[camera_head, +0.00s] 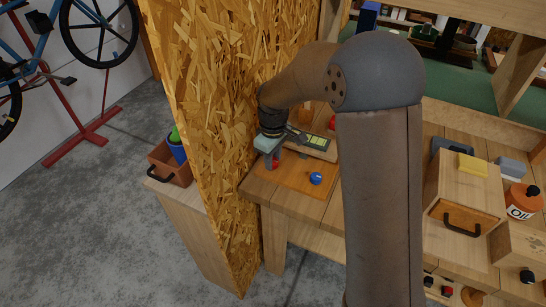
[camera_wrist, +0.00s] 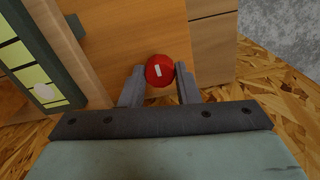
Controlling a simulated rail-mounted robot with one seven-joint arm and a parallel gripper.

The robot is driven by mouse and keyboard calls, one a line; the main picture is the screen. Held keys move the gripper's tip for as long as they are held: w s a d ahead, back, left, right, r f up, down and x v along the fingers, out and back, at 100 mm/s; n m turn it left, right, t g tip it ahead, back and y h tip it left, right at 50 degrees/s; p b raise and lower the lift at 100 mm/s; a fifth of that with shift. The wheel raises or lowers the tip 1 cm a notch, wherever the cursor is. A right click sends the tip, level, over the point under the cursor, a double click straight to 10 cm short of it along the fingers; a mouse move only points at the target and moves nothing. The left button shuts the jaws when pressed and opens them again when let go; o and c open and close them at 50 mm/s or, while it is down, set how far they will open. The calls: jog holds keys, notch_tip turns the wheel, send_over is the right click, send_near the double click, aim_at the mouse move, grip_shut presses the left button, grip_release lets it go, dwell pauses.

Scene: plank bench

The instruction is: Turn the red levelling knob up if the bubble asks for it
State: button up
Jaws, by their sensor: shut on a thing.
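The red knob (camera_wrist: 165,60) sits between the two fingers of my gripper (camera_wrist: 160,72), which is shut on it. A short pale mark shows on the knob's face. The level vial (camera_wrist: 25,75) is yellow-green with dark cross lines, and its pale bubble (camera_wrist: 44,92) lies towards the lower end of the part in view. The vial's upper end is cut off there. In the head view my gripper (camera_head: 272,159) is at the left of the orange-brown board, and the vial (camera_head: 316,142) lies behind it. A blue knob (camera_head: 315,178) stands on the board's right.
A chipboard wall (camera_head: 205,110) rises close to the left of my gripper. A wooden box (camera_head: 460,195) with a dark handle, a yellow block (camera_head: 472,165) and an orange oil bottle (camera_head: 522,202) stand on the right. My arm hides the bench's middle.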

jog(key=shift+m, duration=0.4)
jog(key=m+b, duration=0.1)
jog(key=m, duration=0.3)
jog(key=shift+b, duration=0.4)
jog(key=m+b, duration=0.1)
jog(key=m, duration=0.9)
jog(key=shift+m, duration=2.4)
jog(key=o, duration=1)
